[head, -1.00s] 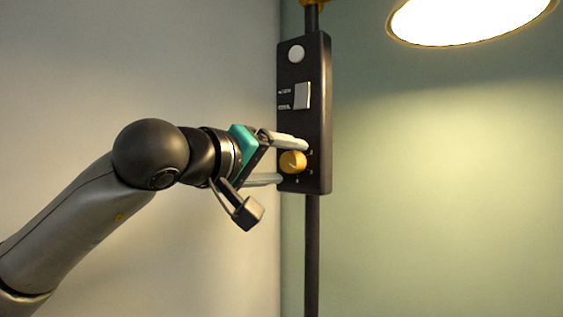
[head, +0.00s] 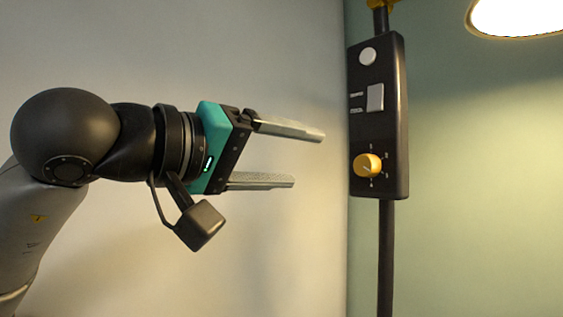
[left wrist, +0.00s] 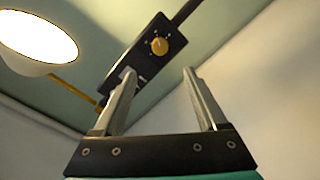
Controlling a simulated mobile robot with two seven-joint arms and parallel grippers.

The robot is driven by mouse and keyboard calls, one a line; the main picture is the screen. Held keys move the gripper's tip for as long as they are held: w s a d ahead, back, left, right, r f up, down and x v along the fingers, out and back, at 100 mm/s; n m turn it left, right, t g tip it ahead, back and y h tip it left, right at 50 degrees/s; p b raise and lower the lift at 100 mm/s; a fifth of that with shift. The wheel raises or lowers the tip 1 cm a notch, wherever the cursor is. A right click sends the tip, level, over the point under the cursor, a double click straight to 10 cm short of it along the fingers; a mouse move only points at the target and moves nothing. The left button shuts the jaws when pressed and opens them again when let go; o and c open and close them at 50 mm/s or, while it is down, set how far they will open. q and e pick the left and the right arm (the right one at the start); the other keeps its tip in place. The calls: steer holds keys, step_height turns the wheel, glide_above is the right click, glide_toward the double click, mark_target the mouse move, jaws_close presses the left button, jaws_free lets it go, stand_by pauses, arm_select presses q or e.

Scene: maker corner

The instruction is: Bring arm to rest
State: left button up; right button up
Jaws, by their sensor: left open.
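My left gripper (head: 308,158) is open and empty in the head view, its two fingers pointing right. It is left of the dark control box (head: 396,120), with a gap between the fingertips and the box in the picture. My right gripper is not in view.
The box is fixed on a dark vertical pole (head: 385,255). A lit lamp (head: 515,15) hangs at the upper right, and it also shows in the left wrist view (left wrist: 38,38). Pale walls stand behind. Open space lies below the gripper.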

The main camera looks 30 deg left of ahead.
arm_select(q)
steer(key=shift+s+a, duration=0.15)
steer(key=shift+s, duration=0.5)
